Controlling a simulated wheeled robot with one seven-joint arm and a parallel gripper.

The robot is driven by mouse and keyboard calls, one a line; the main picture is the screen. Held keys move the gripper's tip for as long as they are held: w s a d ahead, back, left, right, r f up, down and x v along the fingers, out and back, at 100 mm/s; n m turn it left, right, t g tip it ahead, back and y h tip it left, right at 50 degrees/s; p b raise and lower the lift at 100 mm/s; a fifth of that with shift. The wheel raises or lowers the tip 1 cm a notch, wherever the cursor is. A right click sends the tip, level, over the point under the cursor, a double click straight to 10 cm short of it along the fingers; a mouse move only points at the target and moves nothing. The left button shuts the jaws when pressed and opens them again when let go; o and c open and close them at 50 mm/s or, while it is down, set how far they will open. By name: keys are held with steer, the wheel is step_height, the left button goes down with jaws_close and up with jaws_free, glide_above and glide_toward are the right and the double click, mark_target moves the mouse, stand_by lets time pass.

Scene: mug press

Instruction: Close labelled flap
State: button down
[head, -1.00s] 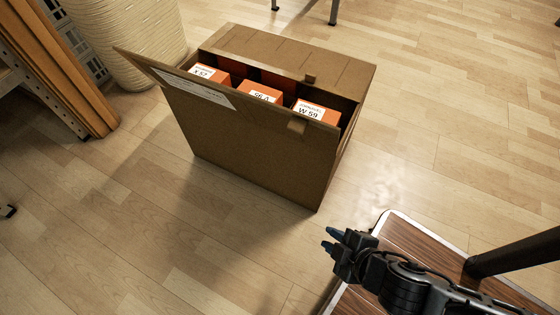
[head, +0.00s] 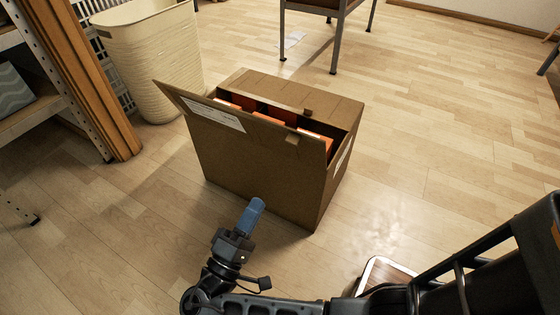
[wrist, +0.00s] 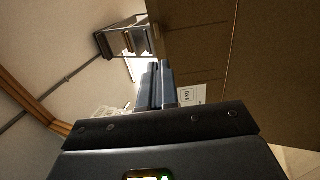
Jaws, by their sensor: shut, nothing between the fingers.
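A brown cardboard box (head: 262,180) stands on the floor, its top partly open. The labelled flap (head: 268,137) along its near long side is raised and leans outward, with a white label (head: 214,114) near its left end. Orange cartons (head: 316,138) show in the gap behind it. My gripper (head: 256,203) is shut and empty, its blue fingers pointing up in front of the near wall; I cannot tell whether it touches. In the wrist view the shut fingers (wrist: 156,84) are beside a cardboard face (wrist: 240,70) with a white label (wrist: 187,97); which face is unclear.
A cream basket (head: 150,60) stands behind the box at left, by a shelf with wooden uprights (head: 95,80). A metal-legged table or stool (head: 335,40) stands behind. Open floor (head: 430,130) lies to the right.

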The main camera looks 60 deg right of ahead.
mark_target(290, 143)
steer(key=b+x, duration=0.2)
steer(key=x, duration=1.2)
steer(key=shift+a+r, duration=0.1)
steer(key=shift+r, duration=0.05)
steer(key=shift+d+r+y+p, duration=0.35)
steer(key=shift+r+p, duration=0.15)
steer(key=shift+p, duration=0.45)
steer(key=d+r+y+p, duration=0.1)
steer(key=d+p, duration=0.1)
steer(key=p, duration=0.1)
steer(key=d+r+y+p, duration=0.1)
steer(key=d+y+p, duration=0.1)
steer(key=p, duration=0.2)
steer(key=d+r+y+p, duration=0.1)
steer(key=d+r+p, duration=0.1)
steer(key=p, duration=0.2)
steer(key=shift+d+y, duration=0.25)
steer(key=d+y+p, duration=0.6)
steer(key=d+p, duration=0.3)
steer(key=p, duration=0.2)
steer(key=d+f+y+b, duration=0.6)
steer(key=d+f+y, duration=0.3)
steer(key=d+f, duration=0.3)
steer(key=shift+w+d+f+g+y, duration=0.15)
steer(key=shift+w+f+g+y, duration=0.2)
steer(key=shift+w+g+y, duration=0.1)
